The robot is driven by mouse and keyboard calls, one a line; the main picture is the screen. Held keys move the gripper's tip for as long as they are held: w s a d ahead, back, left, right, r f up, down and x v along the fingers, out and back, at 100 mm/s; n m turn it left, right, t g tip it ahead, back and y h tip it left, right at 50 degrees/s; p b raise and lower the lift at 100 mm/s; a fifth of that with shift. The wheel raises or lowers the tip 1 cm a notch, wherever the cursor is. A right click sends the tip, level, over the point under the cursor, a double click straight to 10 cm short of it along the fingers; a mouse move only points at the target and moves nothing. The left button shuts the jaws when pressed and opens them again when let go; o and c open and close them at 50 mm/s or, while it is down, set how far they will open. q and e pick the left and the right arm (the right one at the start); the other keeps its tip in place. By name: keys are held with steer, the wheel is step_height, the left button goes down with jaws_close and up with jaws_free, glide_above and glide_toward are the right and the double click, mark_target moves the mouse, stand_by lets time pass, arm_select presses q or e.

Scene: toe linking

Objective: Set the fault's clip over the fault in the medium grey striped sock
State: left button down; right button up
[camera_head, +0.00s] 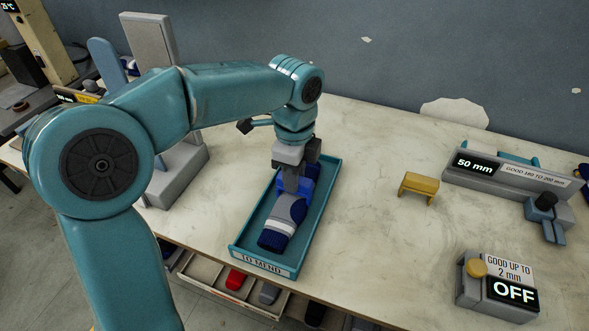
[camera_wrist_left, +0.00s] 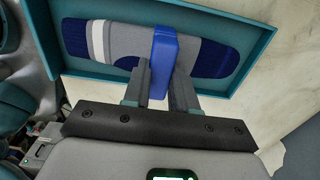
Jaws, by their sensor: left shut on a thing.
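The grey sock (camera_head: 282,226) with navy ends and a white band lies in the teal tray labelled TO MEND (camera_head: 240,232). It also shows lengthwise across the left wrist view (camera_wrist_left: 122,43). A blue clip (camera_wrist_left: 163,45) stands across the middle of the sock, and its blue also shows in the head view (camera_head: 308,188). My left gripper (camera_head: 292,187) points down over the tray, shut on the blue clip, with a finger on each side of it (camera_wrist_left: 160,80). The fault is hidden or cannot be made out. My right gripper is not in view.
An ochre bracket (camera_head: 419,186) stands on the table right of the tray. A grey gauge marked 50 mm (camera_head: 500,178) and a box reading OFF (camera_head: 490,290) are farther right. A grey stand (camera_head: 180,172) is left of the tray.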

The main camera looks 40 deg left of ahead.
arm_select(q)
steer(key=shift+f, duration=0.45)
steer(key=c, duration=0.8)
jaws_free()
steer(key=shift+c, duration=0.5)
step_height(320, 180, up, 7)
steer(key=p, duration=0.7)
steer(key=shift+r, duration=0.15)
